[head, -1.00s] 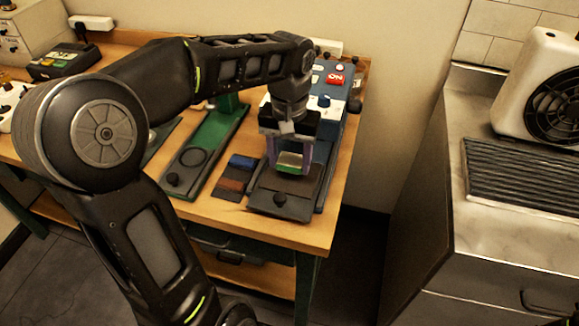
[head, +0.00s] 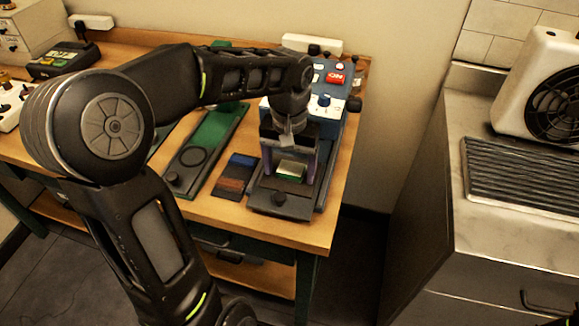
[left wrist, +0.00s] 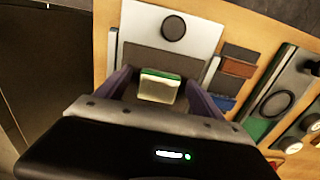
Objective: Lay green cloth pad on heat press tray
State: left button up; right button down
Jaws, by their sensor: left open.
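The green cloth pad (head: 291,170) lies on the dark heat press tray (head: 266,190), with its green top and pale side showing. My left gripper (head: 293,178) is open above the tray, one finger on each side of the pad and apart from it. In the left wrist view the pad (left wrist: 158,86) sits between the spread fingers, on the dark plate of the tray (left wrist: 150,62).
The blue press body (head: 338,98) with a red switch stands behind the tray. Dark, blue and brown swatches (head: 235,175) lie left of it, beside a green stand (head: 212,137). The table's right edge is close; a metal counter (head: 480,235) stands farther right.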

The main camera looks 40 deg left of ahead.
aim_at(290, 172)
pick_arm(q)
jog(key=shift+r, duration=0.15)
jog(key=shift+r, duration=0.2)
notch_tip(290, 172, up, 12)
jog(key=p, duration=0.3)
jog(key=shift+f, duration=0.15)
dwell(0.4)
